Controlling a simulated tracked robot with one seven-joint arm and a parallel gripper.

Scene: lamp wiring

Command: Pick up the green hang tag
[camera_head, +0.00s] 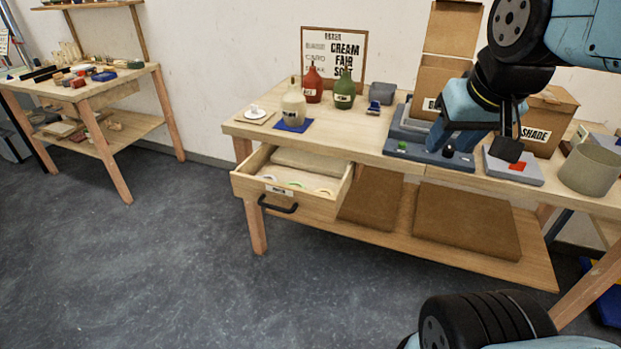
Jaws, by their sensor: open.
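Several small, pale round pieces lie in the open drawer (330,203) of the middle workbench. One of them (295,184) looks yellow-green and may be the green hang tag, but it is too small to be sure. The others look whitish and pinkish. My gripper (480,143) is at the upper right, above the right part of the bench top, well away from the drawer. Its jaws are open and I see nothing between them. It hides part of the grey-blue fixtures and boxes behind it.
Cream (294,105), red (313,85) and green (344,90) bottles stand on the bench (375,140). A sign (334,60) stands behind them. Cardboard boxes (548,120) and a beige shade (590,170) are at the right. The floor before the drawer is clear.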

